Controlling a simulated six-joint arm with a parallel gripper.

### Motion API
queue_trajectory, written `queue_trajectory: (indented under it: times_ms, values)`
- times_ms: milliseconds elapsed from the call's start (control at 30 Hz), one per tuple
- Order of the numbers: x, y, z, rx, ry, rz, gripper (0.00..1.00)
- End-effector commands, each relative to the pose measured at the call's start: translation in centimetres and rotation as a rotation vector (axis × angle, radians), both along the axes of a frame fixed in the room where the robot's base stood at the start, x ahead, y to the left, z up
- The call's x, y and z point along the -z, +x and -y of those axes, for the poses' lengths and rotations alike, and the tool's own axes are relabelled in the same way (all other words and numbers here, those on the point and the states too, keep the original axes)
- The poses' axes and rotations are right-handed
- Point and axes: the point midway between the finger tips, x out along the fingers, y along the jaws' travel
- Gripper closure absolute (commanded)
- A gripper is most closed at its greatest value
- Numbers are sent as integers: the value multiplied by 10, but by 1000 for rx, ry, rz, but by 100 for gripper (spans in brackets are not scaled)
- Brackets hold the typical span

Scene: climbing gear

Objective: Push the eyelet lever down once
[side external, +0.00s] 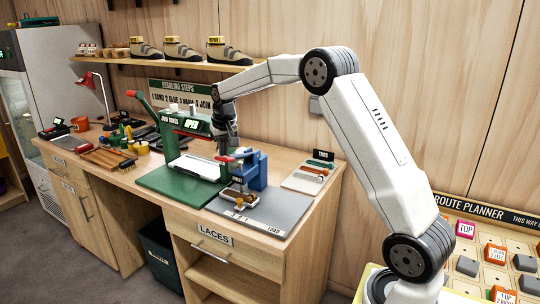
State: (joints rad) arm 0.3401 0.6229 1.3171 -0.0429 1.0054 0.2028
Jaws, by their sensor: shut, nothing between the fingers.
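My gripper (222,150) points down just above the red lever end, shut and empty. I cannot tell whether the fingertips touch the lever. A small tan-and-dark piece (240,196) sits at the front of the eyelet press.
The green press (186,150) with its raised red-tipped handle (138,98) stands close on the left, on a green mat (170,186). A tray of small tools (306,178) lies to the right. A red lamp (95,88), brushes (106,158) and pots occupy the bench's left part.

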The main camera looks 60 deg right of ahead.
Motion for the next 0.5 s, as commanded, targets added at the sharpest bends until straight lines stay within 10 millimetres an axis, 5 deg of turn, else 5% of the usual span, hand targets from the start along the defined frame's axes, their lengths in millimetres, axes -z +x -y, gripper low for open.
queue_trajectory:
  times_ms: [500]
  values:
    - [19,0,-1,0,0,-1,100]
